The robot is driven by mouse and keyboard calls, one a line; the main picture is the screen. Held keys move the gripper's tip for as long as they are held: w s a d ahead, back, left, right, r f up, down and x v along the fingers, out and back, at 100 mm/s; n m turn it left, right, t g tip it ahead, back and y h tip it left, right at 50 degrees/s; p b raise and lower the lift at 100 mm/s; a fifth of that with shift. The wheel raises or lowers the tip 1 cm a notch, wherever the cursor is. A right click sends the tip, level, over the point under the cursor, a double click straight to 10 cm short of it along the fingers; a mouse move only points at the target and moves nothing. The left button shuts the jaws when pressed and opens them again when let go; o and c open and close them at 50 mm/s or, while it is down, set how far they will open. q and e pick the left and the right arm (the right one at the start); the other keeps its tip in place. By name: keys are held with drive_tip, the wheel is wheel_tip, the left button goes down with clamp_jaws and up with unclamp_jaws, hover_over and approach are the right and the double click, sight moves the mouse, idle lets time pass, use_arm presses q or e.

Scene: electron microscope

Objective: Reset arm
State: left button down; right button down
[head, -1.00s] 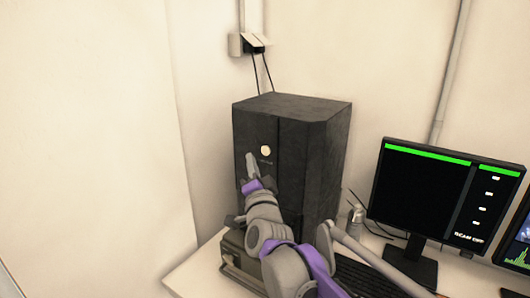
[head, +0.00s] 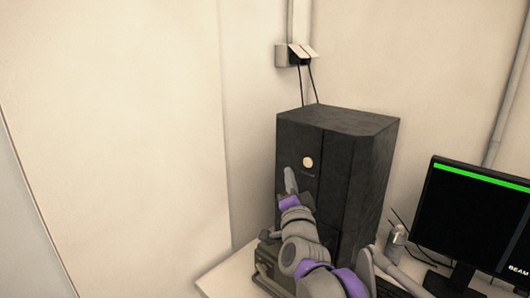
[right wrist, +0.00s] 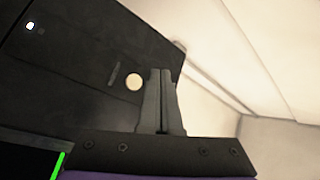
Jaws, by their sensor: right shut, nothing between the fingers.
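My right arm reaches from the bottom of the head view toward a tall black computer tower. My right gripper (head: 290,180) is shut and empty, with its fingertips in front of the tower's front face, just below and left of a round, pale lit button (head: 308,162). In the right wrist view the shut fingers (right wrist: 162,75) point up past the tower's edge, with the button (right wrist: 134,82) just left of them. Whether the fingertips touch the tower cannot be told. The black tower (head: 345,150) stands upright on a white desk. My left gripper is not in view.
A dark box-like device (head: 268,262) sits on the desk at the tower's foot. A monitor (head: 475,215) with a green bar stands on the right, with a small metallic object (head: 396,240) between. A wall socket (head: 294,54) with cables is above. The left wall side is clear.

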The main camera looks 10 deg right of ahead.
drive_tip(key=s+f+n+g+y, duration=0.1)
drive_tip(key=s+f+n+g, duration=0.5)
drive_tip(key=s+f, duration=1)
drive_tip(key=s+d+f+n+g+y, duration=0.1)
drive_tip(key=s+f+n+g, duration=0.6)
drive_tip(key=s+f, duration=1)
wheel_tip(320, 180, down, 2)
drive_tip(key=shift+s+d+f+g+p, duration=0.15)
drive_tip(key=shift+g+p, duration=0.3)
drive_tip(key=shift+g, duration=0.45)
drive_tip(key=shift+s+d, duration=0.1)
drive_tip(key=shift+d, duration=0.05)
